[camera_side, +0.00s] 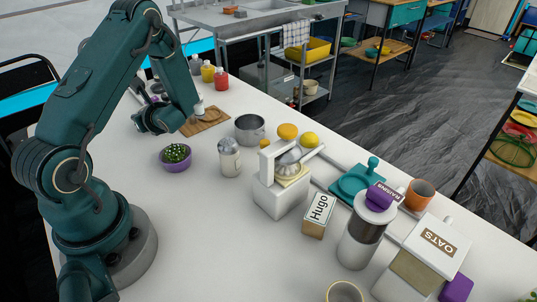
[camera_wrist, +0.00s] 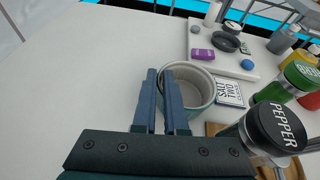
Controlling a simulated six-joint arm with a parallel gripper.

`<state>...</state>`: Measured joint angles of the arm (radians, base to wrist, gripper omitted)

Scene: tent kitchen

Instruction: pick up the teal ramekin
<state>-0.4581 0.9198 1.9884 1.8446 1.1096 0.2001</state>
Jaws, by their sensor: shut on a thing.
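The teal ramekin (camera_wrist: 206,96) is in the middle of the wrist view, a round cup with a pale inside, and it looks empty. My gripper (camera_wrist: 161,72) is at its left side, with the fingers close together and shut on its rim wall. The fingers cover part of the ramekin's left side. In the side view my gripper (camera_side: 155,122) is low over the far left of the white table, and I cannot make out the ramekin there. I cannot tell whether the ramekin touches the table.
A lettered card (camera_wrist: 229,92) lies close right of the ramekin. A pepper mill (camera_wrist: 276,124) stands lower right. A white board (camera_wrist: 232,62) with small items lies behind. A purple bowl (camera_side: 175,162) and metal pot (camera_side: 250,130) stand nearby. The table left of the ramekin is clear.

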